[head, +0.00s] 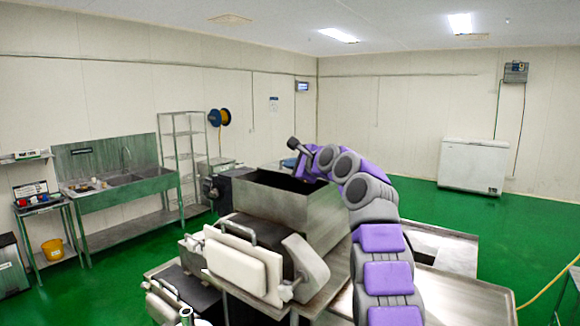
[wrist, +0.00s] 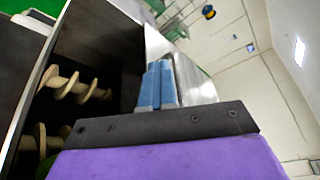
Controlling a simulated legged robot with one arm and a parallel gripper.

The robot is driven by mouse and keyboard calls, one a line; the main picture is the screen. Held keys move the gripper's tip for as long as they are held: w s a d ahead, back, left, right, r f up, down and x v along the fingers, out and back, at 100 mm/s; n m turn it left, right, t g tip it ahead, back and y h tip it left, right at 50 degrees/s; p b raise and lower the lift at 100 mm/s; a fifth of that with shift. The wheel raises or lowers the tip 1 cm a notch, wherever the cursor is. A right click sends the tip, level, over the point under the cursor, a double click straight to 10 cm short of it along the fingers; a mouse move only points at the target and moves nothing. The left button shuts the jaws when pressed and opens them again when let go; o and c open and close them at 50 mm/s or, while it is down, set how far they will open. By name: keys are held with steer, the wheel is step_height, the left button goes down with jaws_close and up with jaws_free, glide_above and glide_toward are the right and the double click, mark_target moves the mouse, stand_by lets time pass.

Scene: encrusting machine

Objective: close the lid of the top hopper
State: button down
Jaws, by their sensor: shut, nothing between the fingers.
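The top hopper (head: 292,207) is a grey metal box on the machine, open at the top with a dark inside. In the wrist view two cream screw augers (wrist: 68,86) show inside the hopper. My gripper (head: 306,168) is at the hopper's far rim, at the end of my purple arm. In the wrist view its blue fingers (wrist: 159,86) are together, with nothing between them. A bright metal panel (wrist: 186,76) lies just beyond the fingers; I cannot tell whether it is the lid or a wall, nor whether the fingers touch it. No lid covers the opening.
A cream panel with a handle (head: 243,266) is on the machine's near side. Metal tables (head: 465,298) flank it on the right. A sink bench (head: 125,187) and shelf rack (head: 186,150) stand left, a white chest freezer (head: 474,166) far right.

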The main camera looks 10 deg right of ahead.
steer(key=c, duration=1.5)
jaws_free()
steer(key=shift+a, duration=0.35)
steer(key=shift+o, duration=0.3)
steer(key=shift+a, duration=0.3)
steer(key=b+v, duration=0.6)
steer(key=v, duration=1.1)
